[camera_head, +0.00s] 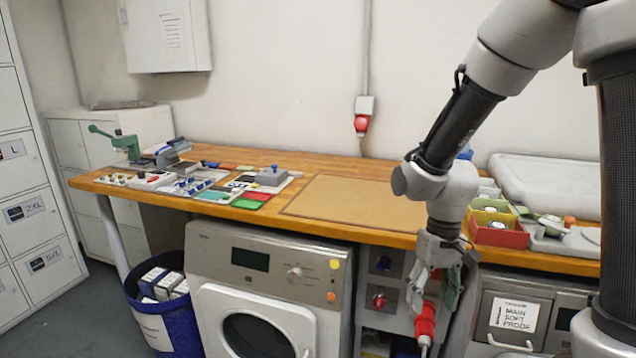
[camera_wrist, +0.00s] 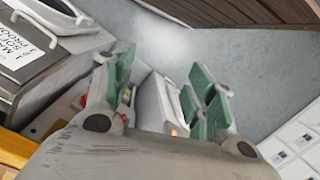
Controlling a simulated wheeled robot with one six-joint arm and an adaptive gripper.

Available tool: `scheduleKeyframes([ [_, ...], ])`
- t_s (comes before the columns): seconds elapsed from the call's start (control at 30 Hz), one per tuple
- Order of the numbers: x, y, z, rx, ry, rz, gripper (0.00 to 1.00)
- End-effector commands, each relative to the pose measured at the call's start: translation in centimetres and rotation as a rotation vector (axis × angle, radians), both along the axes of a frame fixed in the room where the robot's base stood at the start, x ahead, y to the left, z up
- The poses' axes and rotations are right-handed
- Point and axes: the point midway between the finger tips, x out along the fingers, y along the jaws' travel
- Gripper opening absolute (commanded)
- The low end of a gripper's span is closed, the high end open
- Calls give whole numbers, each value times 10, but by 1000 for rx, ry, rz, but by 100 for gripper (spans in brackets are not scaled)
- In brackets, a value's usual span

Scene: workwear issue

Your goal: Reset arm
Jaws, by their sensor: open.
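My gripper (camera_head: 436,287) hangs at the end of my arm, in front of the wooden bench's front edge, pointing down. In the head view it overlaps a red plug (camera_head: 425,322) on the panel below the bench; I cannot tell whether they touch. In the wrist view the gripper (camera_wrist: 160,95) has its green-padded fingers spread apart, with nothing held between them. A white box-like shape shows beyond the gap between the fingers.
The wooden bench (camera_head: 330,168) carries several small trays, a brown mat (camera_head: 345,200) and red and yellow bins (camera_head: 497,232). A washing machine (camera_head: 262,290) and a blue bin (camera_head: 165,318) stand below. Lockers (camera_head: 28,215) line the left. Floor shows at lower left.

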Motion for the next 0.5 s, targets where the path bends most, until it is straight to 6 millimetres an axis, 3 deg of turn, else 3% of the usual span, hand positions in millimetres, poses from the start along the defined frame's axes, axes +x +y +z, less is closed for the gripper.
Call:
scheduleKeyframes([
  [0.03, -10, -15, 24, 2, -15, 20, 56],
  [0.2, -49, -62, 89, -19, -76, 57, 56],
  [0.5, -91, -114, 165, -32, -390, -64, 56],
])
